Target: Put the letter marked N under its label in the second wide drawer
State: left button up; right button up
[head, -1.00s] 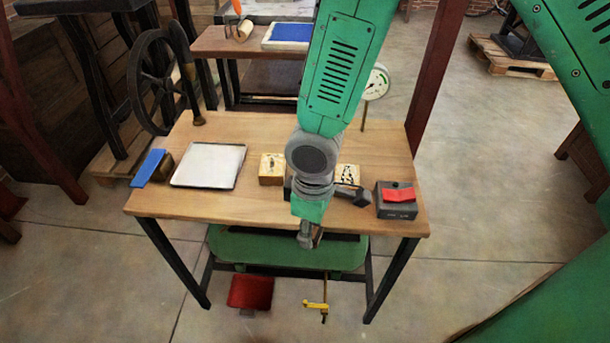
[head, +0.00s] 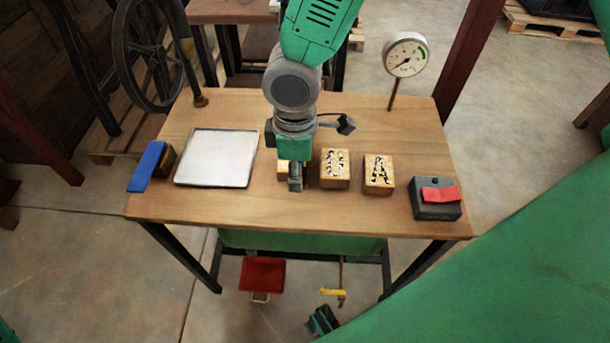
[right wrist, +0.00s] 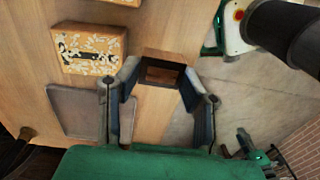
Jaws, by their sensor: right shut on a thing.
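Three wooden letter blocks stand in a row on the table. The right one (head: 378,174) is marked A. The middle one (head: 335,168) has a dark letter on a speckled face that I cannot read surely. The left block (head: 283,172) is mostly hidden by my right gripper (head: 295,184), which points down at it. In the right wrist view my fingers (right wrist: 160,92) are shut on a brown wooden block (right wrist: 162,56), its letter not readable. A speckled block (right wrist: 92,46) lies beside it there. My left gripper is not identifiable. No labelled wide drawer can be made out.
The table (head: 200,208) also bears a white tray (head: 218,158), a blue-topped piece (head: 147,166) and a black box with a red lever (head: 437,204). A dial gauge (head: 406,56) stands at the back right. A red piece (head: 262,273) is low under the table.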

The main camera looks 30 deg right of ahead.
aim_at(297, 200)
notch_tip(297, 200, down, 3)
jog(key=shift+s, duration=0.1)
jog(key=shift+a+f+b, duration=0.15)
jog(key=shift+f+b, duration=0.2)
jog(key=shift+f, duration=0.25)
jog(key=f, duration=0.3)
jog(key=shift+a+b, duration=0.2)
jog(key=shift+b, duration=0.15)
jog(key=shift+d+r, duration=0.1)
jog(key=shift+d, duration=0.05)
jog(key=o, duration=0.6)
jog(key=shift+d, duration=0.1)
jog(key=shift+c, duration=0.2)
